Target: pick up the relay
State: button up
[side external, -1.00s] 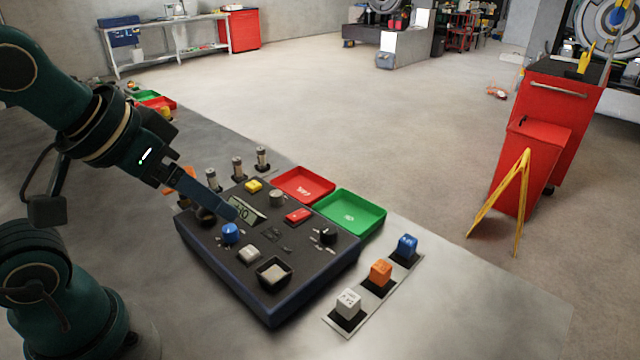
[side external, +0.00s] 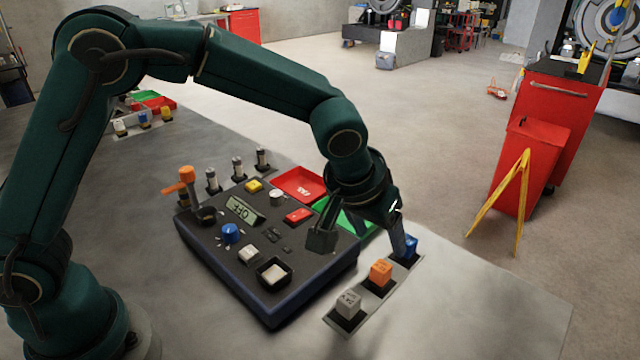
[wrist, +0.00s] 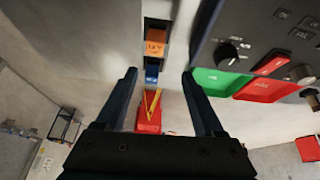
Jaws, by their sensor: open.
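In the wrist view, the blue cube (wrist: 152,75) lies between the fingertips of my gripper (wrist: 159,74), left of centre. No contact can be made out. The orange cube (wrist: 155,42) lies beyond it.
The dark console (side external: 262,262) with knobs, buttons and a display stands left of the strip. A red tray (side external: 298,182) and a green tray (side external: 362,222) lie behind it, the green one partly hidden by my arm. The bench right of the strip is clear.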

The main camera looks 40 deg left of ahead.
aim_at(381, 267)
jog(key=f, duration=0.2)
jog(key=s+d, duration=0.1)
jog(key=shift+f+m+g, duration=0.3)
jog(key=shift+f, duration=0.1)
jog(key=shift+d+f, duration=0.1)
jog(key=shift+f, duration=0.2)
jog(key=shift+x, duration=2.15)
grip_shut()
